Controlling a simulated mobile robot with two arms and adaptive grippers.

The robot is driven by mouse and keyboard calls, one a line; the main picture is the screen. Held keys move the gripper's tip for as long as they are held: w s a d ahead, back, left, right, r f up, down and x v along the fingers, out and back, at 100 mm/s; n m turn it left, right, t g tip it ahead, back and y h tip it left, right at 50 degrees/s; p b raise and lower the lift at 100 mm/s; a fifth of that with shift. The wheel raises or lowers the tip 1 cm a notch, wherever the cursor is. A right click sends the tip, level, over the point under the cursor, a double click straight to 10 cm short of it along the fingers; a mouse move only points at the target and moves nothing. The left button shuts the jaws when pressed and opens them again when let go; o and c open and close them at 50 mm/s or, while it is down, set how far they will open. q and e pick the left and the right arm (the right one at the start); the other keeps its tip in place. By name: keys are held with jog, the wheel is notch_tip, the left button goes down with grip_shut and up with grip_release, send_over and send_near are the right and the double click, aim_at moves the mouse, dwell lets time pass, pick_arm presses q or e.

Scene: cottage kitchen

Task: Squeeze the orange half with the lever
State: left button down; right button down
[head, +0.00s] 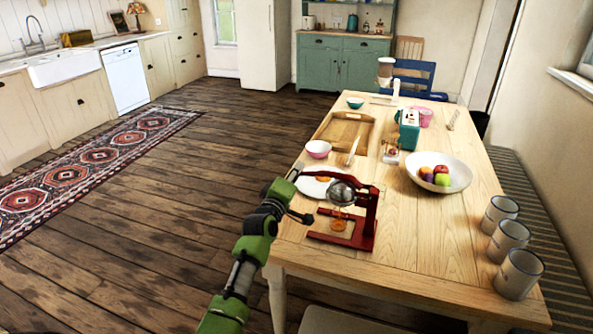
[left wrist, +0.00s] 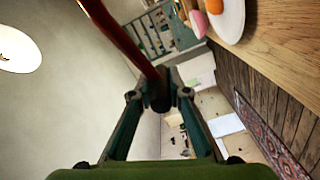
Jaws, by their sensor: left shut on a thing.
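A red lever press (head: 369,215) stands near the table's front left edge, with a metal cup (head: 341,193) above its base. Its red lever (head: 335,175) reaches left, roughly level; it also crosses the left wrist view (left wrist: 122,40) to a dark knob. My left gripper (head: 294,172) is shut on the lever's end, fingers on both sides of the knob in the left wrist view (left wrist: 160,96). An orange round piece (head: 339,225) shows low at the press base. Another orange piece (head: 323,179) lies on a white plate (head: 311,188) behind it. The cup's inside is hidden. My right gripper is out of view.
A white fruit bowl (head: 453,178) stands to the right, with several mugs (head: 519,272) at the right edge. The table's front middle is clear.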

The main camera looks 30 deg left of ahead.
pick_arm(q)
jog(key=shift+d+f, duration=0.25)
jog(key=c, duration=1.9)
grip_release()
jog(key=shift+w+d+r, duration=0.1)
jog(key=shift+d, duration=0.05)
jog(key=shift+s, duration=0.5)
jog(key=v, duration=1.1)
